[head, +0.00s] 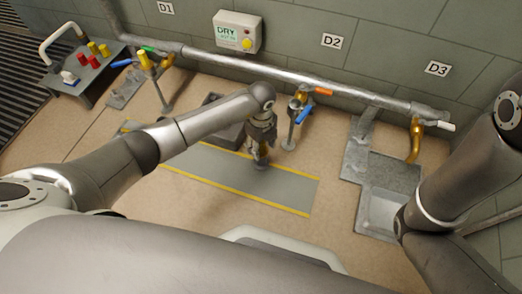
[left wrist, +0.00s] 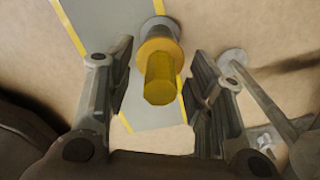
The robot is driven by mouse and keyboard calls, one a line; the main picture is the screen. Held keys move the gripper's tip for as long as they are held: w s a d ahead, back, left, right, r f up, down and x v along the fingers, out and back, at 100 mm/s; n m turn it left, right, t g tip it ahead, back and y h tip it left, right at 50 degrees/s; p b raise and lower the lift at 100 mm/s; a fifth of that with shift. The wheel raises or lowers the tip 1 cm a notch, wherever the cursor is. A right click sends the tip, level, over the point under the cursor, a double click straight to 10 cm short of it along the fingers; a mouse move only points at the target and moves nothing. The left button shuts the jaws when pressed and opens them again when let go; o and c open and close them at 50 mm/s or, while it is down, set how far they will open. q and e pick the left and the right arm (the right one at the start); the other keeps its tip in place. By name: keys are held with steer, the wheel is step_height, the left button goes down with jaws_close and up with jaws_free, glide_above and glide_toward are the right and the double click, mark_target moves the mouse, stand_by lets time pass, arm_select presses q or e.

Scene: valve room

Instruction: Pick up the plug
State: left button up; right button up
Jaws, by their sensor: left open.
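A yellow cylindrical piece with a wider collar, which looks like the plug (left wrist: 160,78), shows in the left wrist view. A grey round part lies behind its collar. My left gripper (left wrist: 160,88) is open, with one finger on each side of the yellow piece and visible gaps between. In the head view my left gripper (head: 261,155) points down over the grey floor strip and hides most of what is under it. My right arm is at the right edge of the head view; its gripper is out of sight.
A grey pipe (head: 300,78) with brass taps runs along the wall. A stand with an orange and blue-handled valve (head: 297,108) is just right of my left gripper. A low table (head: 75,80) with red and yellow pieces stands at upper left. A metal tray (head: 380,208) lies at right.

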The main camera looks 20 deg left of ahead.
arm_select(q)
jaws_close()
stand_by(0.3)
steer(key=shift+r, duration=0.15)
